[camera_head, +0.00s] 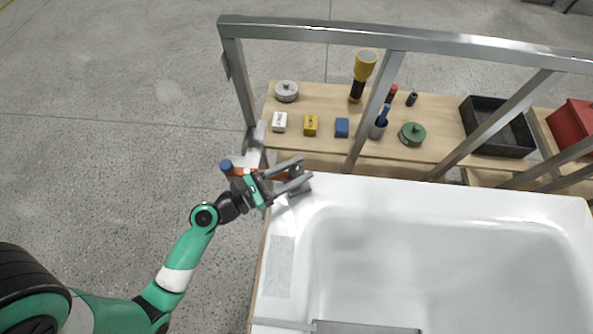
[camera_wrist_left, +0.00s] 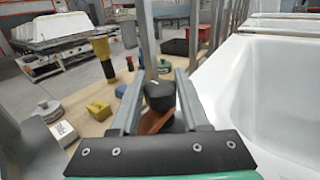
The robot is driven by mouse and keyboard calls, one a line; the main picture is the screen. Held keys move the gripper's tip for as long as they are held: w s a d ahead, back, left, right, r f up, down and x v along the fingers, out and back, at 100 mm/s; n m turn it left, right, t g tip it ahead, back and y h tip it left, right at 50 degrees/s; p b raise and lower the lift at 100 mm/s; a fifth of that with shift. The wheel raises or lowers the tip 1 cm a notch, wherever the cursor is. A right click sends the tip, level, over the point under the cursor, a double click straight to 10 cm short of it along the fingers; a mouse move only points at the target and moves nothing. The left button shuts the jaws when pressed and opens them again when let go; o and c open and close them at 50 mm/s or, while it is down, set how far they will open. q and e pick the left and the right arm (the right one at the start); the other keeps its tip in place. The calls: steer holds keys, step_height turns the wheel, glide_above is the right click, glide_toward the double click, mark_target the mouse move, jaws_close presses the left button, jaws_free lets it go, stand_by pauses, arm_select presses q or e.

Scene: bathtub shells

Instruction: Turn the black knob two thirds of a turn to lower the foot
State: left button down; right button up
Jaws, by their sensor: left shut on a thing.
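The black knob (camera_wrist_left: 160,95) shows in the left wrist view between my two fingers, with its rounded top upward. An orange part (camera_wrist_left: 154,122) lies just below it. My left gripper (camera_head: 298,175) is at the tub's upper left corner in the head view. Its fingers are shut on the knob, one on each side; they also show in the left wrist view (camera_wrist_left: 158,100). In the head view the fingers largely hide the knob. The foot cannot be made out in either view.
The white bathtub (camera_head: 450,192) fills the lower right. A metal frame (camera_head: 400,39) crosses above a wooden bench (camera_head: 352,152). On the bench are small blocks, a yellow flashlight (camera_head: 364,68), a green round part (camera_head: 412,134) and a black tray (camera_head: 497,127). Open floor lies left.

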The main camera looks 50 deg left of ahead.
arm_select(q)
steer(key=shift+m+g+h, duration=0.3)
steer(key=shift+m+h, duration=0.4)
steer(key=shift+h, duration=0.3)
arm_select(e)
steer(key=shift+r, duration=0.2)
arm_select(q)
steer(key=shift+f, duration=0.1)
steer(key=shift+c, duration=1.9)
jaws_free()
steer(key=shift+p, duration=0.3)
